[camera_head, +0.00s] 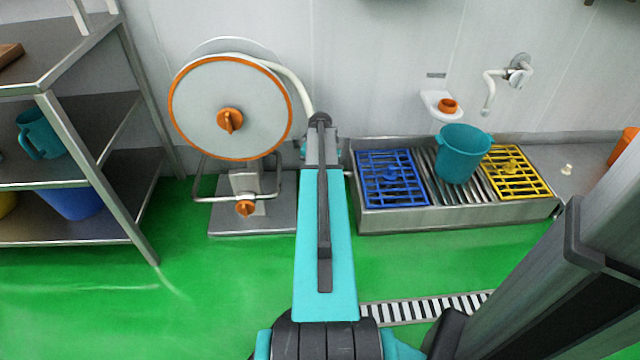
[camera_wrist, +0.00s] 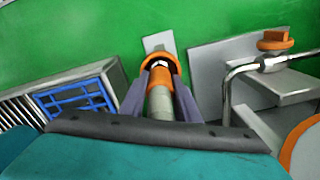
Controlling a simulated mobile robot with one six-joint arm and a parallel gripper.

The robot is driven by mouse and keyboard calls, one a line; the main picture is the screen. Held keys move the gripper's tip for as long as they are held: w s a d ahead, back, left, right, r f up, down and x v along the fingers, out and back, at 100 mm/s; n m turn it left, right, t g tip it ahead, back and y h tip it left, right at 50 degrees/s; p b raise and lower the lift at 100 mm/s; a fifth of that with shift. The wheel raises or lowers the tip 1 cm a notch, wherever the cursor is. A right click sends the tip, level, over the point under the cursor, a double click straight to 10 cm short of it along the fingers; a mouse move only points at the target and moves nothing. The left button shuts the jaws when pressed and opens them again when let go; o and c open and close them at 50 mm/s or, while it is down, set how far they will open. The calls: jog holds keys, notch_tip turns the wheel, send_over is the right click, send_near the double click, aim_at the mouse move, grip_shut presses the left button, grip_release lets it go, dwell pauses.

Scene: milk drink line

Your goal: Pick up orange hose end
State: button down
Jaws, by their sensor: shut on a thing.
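The orange hose end (camera_wrist: 158,72) shows at the middle of the wrist view, a ring-shaped orange fitting on a pale hose. My gripper (camera_wrist: 160,88) has its two grey-purple fingers on either side of the fitting and is shut on it. In the head view the pale hose (camera_head: 292,80) runs from the top of the hose reel (camera_head: 215,95) down to the right and goes behind the end of my arm. My gripper and the hose end are hidden there by my arm.
A metal sink with a blue grate (camera_head: 385,180), a teal bucket (camera_head: 460,155) and a yellow grate (camera_head: 520,175) stands right of my arm. Metal shelves (camera_head: 130,190) are at left. Green floor (camera_head: 190,285) is open in front of the reel. A floor drain (camera_head: 425,307) lies below the sink.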

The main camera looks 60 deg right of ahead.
jog(key=shift+r, duration=0.5)
notch_tip(320, 180, up, 3)
jog(key=shift+r+p, duration=0.1)
jog(key=shift+p, duration=0.9)
jog(key=s+a+p, duration=0.3)
jog(key=s+a, duration=0.7)
jog(key=a, duration=0.2)
jog(key=shift+a+r, duration=0.2)
jog(key=shift+r, duration=0.2)
jog(key=shift+s, duration=0.1)
